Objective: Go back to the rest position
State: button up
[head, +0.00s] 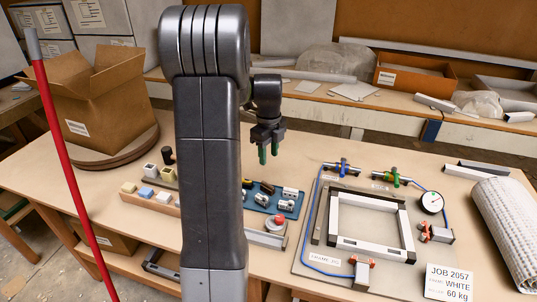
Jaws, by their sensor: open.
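My gripper (268,154) hangs down from the end of my arm, just right of the arm's large dark links. Its two green-tipped fingers are apart, with nothing seen between them. It is raised above the bench (337,150), behind the blue tray (288,206) in the picture. My arm hides part of the bench's middle and some of the parts there.
A frame jig (299,262) with a white and black square frame (343,243), clamps and a gauge (431,203) lies to the right. A cardboard box (105,110) stands at left behind a red pole (70,170). A job card (449,283) and white roll (505,225) are front right.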

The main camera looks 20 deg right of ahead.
send_over(269, 185)
jog(key=shift+w+f, duration=0.1)
jog(key=shift+f, duration=4)
jog(key=shift+f, duration=0.1)
